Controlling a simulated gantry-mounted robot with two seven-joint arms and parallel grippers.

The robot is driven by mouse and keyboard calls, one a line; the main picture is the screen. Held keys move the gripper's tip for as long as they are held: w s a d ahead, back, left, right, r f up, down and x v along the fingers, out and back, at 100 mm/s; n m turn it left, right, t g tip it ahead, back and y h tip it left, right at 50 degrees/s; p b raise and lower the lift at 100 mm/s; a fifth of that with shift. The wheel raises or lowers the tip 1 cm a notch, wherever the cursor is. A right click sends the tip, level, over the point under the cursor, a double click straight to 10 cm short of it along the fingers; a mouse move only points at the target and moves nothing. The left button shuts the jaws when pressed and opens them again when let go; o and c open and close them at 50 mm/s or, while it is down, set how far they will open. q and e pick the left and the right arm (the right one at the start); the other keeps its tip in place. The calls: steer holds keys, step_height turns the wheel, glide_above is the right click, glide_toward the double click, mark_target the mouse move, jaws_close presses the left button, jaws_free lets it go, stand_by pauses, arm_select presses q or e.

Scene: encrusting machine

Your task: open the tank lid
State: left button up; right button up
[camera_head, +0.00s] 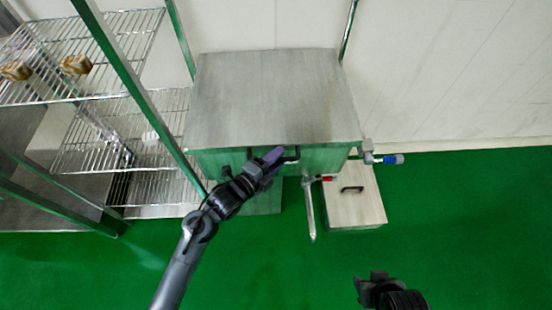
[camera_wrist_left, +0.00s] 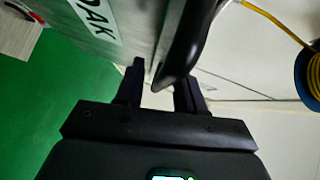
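The tank (camera_head: 270,100) stands at centre in the head view, its flat grey lid lying closed on top. A dark handle (camera_head: 291,154) is on its front edge. My left gripper (camera_head: 270,156) is at this handle. In the left wrist view the black handle (camera_wrist_left: 188,42) reaches down toward the space between the fingers of my left gripper (camera_wrist_left: 158,82). The fingers are apart, and I cannot tell whether they touch it. My right gripper (camera_head: 372,280) is low at right, away from the tank; its fingers are too dark to judge.
A wire shelf rack (camera_head: 120,160) with green posts stands left of the tank. A low box (camera_head: 352,205) with a black handle is on the floor at right. A pipe (camera_head: 309,210) with a red-handled valve sticks out in front. Green floor is clear at front right.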

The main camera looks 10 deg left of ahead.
arm_select(q)
steer(key=shift+c, duration=0.4)
jaws_close()
